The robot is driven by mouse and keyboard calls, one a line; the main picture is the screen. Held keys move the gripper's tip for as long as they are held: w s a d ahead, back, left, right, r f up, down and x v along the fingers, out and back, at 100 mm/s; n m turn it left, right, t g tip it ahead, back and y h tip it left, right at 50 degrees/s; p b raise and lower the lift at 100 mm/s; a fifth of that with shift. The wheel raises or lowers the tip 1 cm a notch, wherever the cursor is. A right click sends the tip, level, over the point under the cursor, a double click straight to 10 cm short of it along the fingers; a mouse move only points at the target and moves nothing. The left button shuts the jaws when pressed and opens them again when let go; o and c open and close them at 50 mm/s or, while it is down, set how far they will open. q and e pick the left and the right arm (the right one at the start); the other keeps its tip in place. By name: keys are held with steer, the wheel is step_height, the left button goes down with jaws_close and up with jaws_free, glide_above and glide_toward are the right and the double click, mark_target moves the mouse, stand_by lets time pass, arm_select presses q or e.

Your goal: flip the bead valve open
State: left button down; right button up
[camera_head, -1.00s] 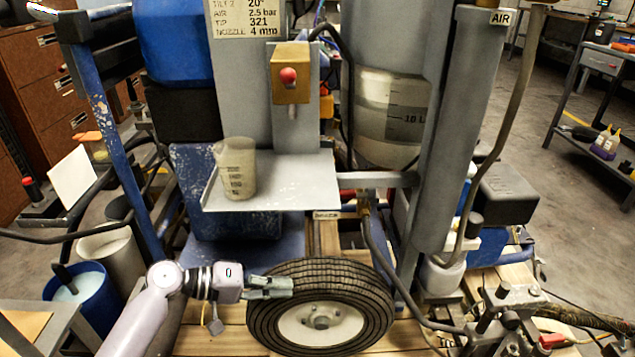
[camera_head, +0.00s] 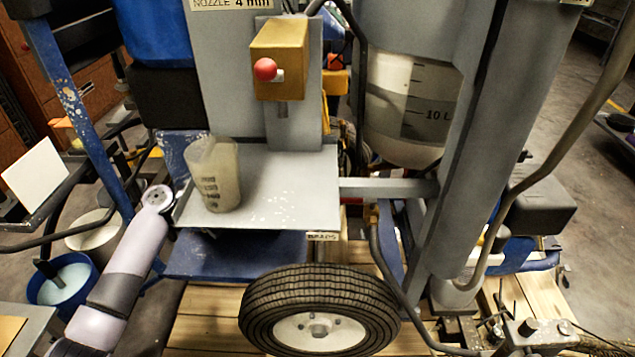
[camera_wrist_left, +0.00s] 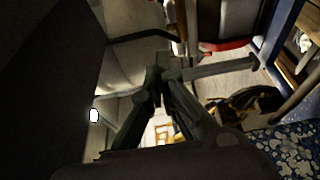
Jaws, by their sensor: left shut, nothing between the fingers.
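A brass-coloured valve block (camera_head: 292,62) with a red ball knob (camera_head: 265,69) is fixed to the grey upright panel above a small shelf. I cannot tell from the picture whether it is the bead valve. A small label (camera_head: 323,236), too blurred to read surely, is on the shelf's front edge. My left arm reaches up from the lower left, its wrist just left of the shelf. The left gripper is hidden in the head view; in the left wrist view my left gripper (camera_wrist_left: 165,78) has its dark fingers together and holds nothing. My right gripper is not in view.
A translucent measuring cup (camera_head: 215,175) stands on the left of the grey shelf (camera_head: 285,190). A rubber-tyred wheel (camera_head: 318,310) is below. A blue post (camera_head: 75,110) and a blue bucket (camera_head: 62,285) are at left. A clear tank (camera_head: 410,105) and hoses are at right.

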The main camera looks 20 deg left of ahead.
arm_select(q)
steer(key=w+d, duration=0.2)
steer(key=d, duration=0.7)
steer(key=shift+d, duration=0.2)
stand_by(0.5)
